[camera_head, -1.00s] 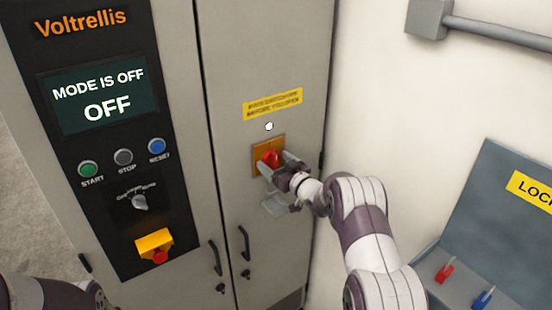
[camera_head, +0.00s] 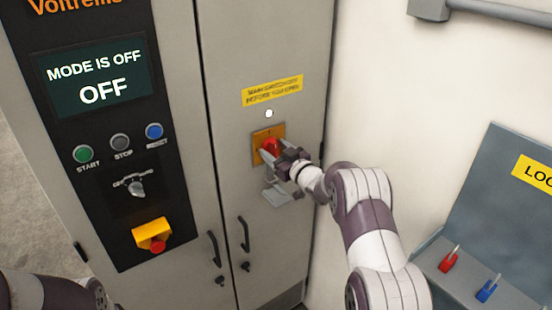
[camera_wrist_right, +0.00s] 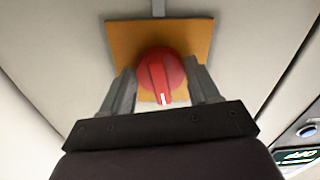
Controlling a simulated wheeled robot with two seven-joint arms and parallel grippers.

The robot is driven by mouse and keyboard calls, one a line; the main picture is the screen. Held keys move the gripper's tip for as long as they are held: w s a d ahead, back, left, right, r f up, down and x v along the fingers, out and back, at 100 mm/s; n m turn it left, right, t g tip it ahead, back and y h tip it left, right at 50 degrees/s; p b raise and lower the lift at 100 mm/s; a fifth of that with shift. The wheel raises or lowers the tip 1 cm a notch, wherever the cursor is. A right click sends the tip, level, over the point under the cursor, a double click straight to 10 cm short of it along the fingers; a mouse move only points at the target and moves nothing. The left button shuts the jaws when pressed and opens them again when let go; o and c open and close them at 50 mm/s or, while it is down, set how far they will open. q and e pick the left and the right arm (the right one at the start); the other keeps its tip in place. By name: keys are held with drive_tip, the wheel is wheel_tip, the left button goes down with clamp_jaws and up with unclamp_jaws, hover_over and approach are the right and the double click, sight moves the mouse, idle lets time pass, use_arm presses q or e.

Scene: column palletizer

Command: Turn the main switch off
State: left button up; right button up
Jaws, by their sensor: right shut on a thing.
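The main switch is a red rotary knob (camera_head: 270,146) on an orange-yellow plate (camera_head: 257,158), on the right door of the grey cabinet. In the right wrist view the red knob (camera_wrist_right: 160,68) sits between the two fingers, and its white mark points down in that picture, toward the gripper's palm. My right gripper (camera_head: 275,153) is shut on the knob, one finger on each side; it also shows in the wrist view (camera_wrist_right: 160,84). In the head view the hand partly hides the knob. My left gripper is out of view; only part of that arm shows at lower left.
A panel screen (camera_head: 93,77) reads "MODE IS OFF / OFF". Below it are several buttons, a selector (camera_head: 134,187) and a red emergency button (camera_head: 157,245). A grey flap (camera_head: 276,194) hangs below the switch. A grey lock station (camera_head: 500,215) stands at the right.

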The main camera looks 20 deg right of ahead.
drive_tip(key=n+b, duration=0.3)
drive_tip(key=b, duration=0.2)
drive_tip(key=n+b, duration=0.4)
drive_tip(key=b, duration=0.1)
drive_tip(key=n+b, duration=0.3)
drive_tip(key=b, duration=0.1)
drive_tip(key=shift+d+f+n+b, duration=0.1)
drive_tip(key=shift+f+n+b, duration=0.15)
drive_tip(key=shift+n+b, duration=0.15)
drive_tip(key=n+b, duration=0.2)
drive_tip(key=n, duration=0.1)
drive_tip(key=shift+r, duration=0.15)
drive_tip(key=shift+r+n+b, duration=0.15)
drive_tip(key=shift+n+b, duration=0.7)
drive_tip(key=shift+n, duration=0.05)
drive_tip(key=shift+r+n, duration=0.1)
drive_tip(key=shift+n, duration=0.2)
drive_tip(key=o, duration=1)
drive_tip(key=shift+w, duration=0.1)
drive_tip(key=shift+o, duration=0.2)
